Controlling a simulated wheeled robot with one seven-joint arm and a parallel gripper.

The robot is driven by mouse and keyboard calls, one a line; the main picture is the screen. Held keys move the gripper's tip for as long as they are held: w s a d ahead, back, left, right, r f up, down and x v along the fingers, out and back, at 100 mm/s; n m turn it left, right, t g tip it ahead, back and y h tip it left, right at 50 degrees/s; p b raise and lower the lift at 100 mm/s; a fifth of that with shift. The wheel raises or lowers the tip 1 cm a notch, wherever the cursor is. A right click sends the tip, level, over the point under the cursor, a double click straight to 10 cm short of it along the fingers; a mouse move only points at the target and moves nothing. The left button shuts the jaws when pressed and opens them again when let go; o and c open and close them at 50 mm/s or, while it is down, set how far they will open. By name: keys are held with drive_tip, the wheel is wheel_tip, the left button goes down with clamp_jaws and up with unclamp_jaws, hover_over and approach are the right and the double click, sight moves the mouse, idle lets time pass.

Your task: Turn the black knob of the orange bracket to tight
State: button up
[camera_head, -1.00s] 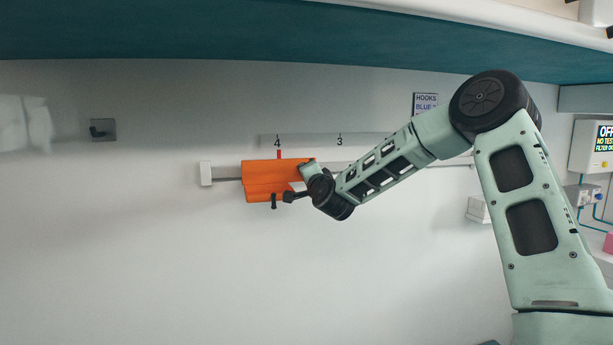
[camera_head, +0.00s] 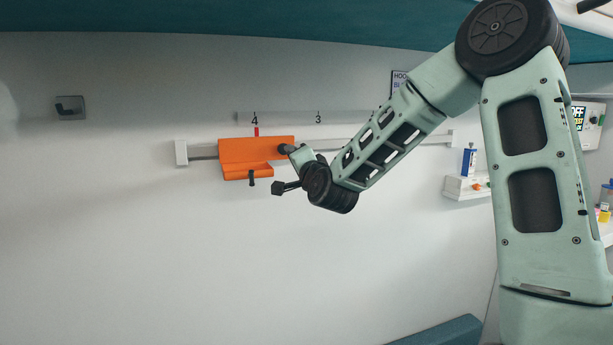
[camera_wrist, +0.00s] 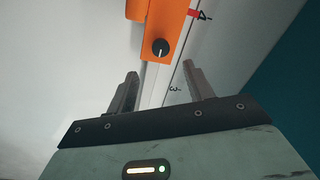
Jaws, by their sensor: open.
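The orange bracket (camera_head: 240,152) sits on a horizontal wall rail, its red pointer (camera_head: 256,131) at mark 4. A dark peg (camera_head: 251,178) hangs below it. In the wrist view the bracket (camera_wrist: 170,16) is at the top. Its round black knob (camera_wrist: 160,47), with a short white line, faces me. My gripper (camera_wrist: 160,83) is open and empty, its fingers apart with the knob lined up beyond the gap, not between them. In the head view my wrist is just right of the bracket; the fingertips and knob cannot be clearly told apart there.
The white rail (camera_head: 400,138) and a numbered scale strip (camera_head: 350,117) run along the wall. A grey hook (camera_head: 70,108) is at left. A small white shelf (camera_head: 467,187) with a blue bottle is at right. A teal overhang (camera_head: 230,18) is above.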

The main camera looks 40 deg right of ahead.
drive_tip(key=v, duration=0.7)
drive_tip(key=shift+s, duration=0.15)
